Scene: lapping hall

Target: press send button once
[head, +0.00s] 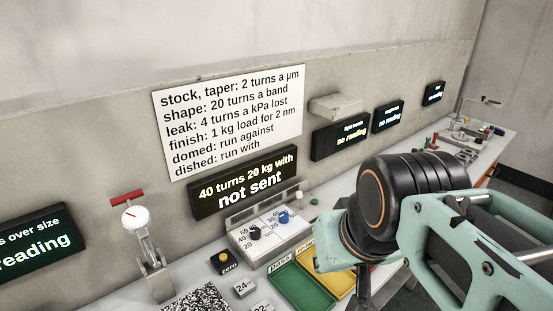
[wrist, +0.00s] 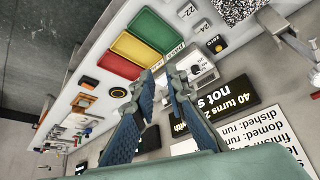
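The control box (head: 270,240) has a black knob and a blue knob and stands below a dark display (head: 243,183) reading "40 turns 20 kg with not sent". In the head view, my arm hides the bench right of the box.
A black box with a yellow button marked zero (head: 223,260) sits left of the control box. A green tray (head: 300,288) and a yellow tray (head: 336,277) lie in front; a red tray (wrist: 118,65) is beside them. A lever stand with a dial (head: 135,218) rises at left.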

